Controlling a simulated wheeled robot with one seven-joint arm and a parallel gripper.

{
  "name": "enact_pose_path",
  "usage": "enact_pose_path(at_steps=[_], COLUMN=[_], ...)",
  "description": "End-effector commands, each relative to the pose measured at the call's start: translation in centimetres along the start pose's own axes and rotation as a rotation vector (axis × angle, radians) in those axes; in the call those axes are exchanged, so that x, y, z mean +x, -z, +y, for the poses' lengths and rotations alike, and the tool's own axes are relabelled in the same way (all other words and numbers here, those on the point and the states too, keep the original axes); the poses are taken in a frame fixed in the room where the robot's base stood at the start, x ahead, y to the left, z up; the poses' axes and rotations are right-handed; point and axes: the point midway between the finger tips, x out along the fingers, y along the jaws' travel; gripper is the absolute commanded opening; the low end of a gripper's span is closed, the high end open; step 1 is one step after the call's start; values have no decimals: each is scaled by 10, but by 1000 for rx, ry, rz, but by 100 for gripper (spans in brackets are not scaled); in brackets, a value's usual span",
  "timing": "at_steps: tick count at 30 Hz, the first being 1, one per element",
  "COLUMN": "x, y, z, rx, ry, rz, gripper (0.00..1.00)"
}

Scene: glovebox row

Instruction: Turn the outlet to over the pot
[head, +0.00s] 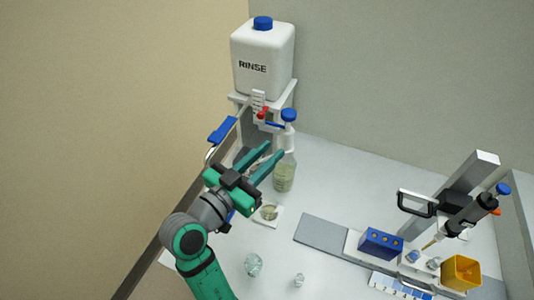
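My gripper (274,150) is open, its two green fingers apart and reaching up and right toward a clear bottle (285,175) with a blue top. I cannot tell whether a finger touches the bottle. A short blue bar (275,125) sticks out left near the bottle's top and looks like the outlet, close to a red tap (263,114) under the rinse container. A small round pot (270,212) sits on a white square on the bench, below the bottle and right of the gripper body. The bar does not point over this pot.
The white rinse container (262,62) stands on a raised stand behind the gripper. A blue clip (222,131) sits at the left. Glass pieces (253,264) lie in front. A blue rack (380,243), yellow cup (461,271) and pipette (468,214) are at right.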

Motion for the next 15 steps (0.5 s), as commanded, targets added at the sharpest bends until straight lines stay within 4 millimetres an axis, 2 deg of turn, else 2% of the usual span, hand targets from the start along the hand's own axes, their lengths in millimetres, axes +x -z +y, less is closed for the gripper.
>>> enact_pose_path(at_steps=[2,5,8,10,15], x=[0,1,10,22,54], y=[0,-2,-14,-30,-84], z=[-1,-2,-2,-4,-6], rx=[0,2,10,24,92], ry=[1,6,23,48,137], rz=[0,-7,-44,-96,-280], gripper=[24,0,0,0,0])
